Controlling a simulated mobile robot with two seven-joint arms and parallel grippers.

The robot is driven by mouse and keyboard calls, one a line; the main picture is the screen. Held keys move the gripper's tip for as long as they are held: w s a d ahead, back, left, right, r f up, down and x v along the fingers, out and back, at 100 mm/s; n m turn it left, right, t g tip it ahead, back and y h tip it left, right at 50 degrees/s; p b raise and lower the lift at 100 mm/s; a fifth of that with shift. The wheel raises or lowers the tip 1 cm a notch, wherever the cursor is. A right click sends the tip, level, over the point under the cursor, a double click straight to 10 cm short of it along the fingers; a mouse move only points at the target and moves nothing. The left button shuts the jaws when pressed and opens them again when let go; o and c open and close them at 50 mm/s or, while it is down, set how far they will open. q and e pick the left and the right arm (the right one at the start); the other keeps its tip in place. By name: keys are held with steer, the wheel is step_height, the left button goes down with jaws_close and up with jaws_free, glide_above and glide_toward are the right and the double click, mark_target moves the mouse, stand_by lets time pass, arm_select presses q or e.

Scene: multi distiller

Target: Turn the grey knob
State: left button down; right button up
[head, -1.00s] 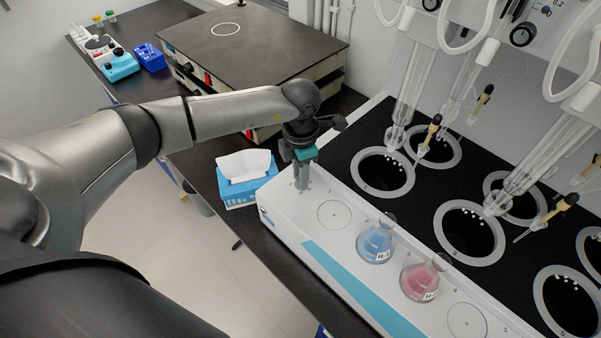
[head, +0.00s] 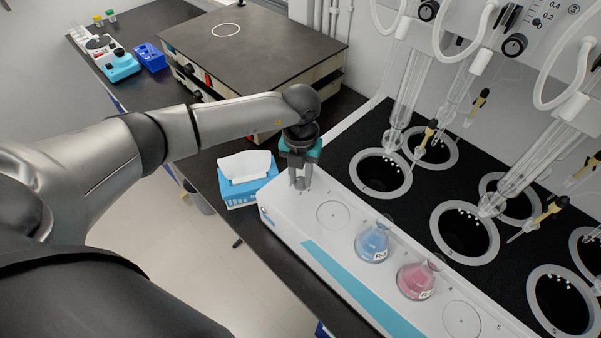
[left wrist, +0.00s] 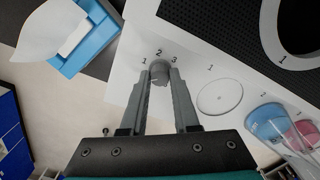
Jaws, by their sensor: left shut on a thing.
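The grey knob (left wrist: 160,72) sits on the white top of the distiller's left end, with the numbers 1, 2 and 3 printed around it. My left gripper (left wrist: 160,76) points down and is shut on the knob, one finger on each side. In the head view, my left gripper (head: 299,184) stands over the white panel (head: 350,238) near its far left corner. Its fingers mostly hide the knob there. My right gripper does not show.
A blue flask (head: 373,243) and a pink flask (head: 416,278) stand on the panel to the right. A tissue box (head: 238,191) is left of the gripper. Glass tubes (head: 408,95) hang over black wells at the right. A large dark-topped box (head: 250,45) stands behind the arm.

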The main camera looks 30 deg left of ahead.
mark_target(300, 180)
arm_select(q)
steer(key=shift+n, duration=0.8)
steer(key=c, duration=0.7)
jaws_free()
steer(key=shift+o, duration=0.2)
step_height(300, 180, up, 15)
steer(key=shift+r, duration=0.2)
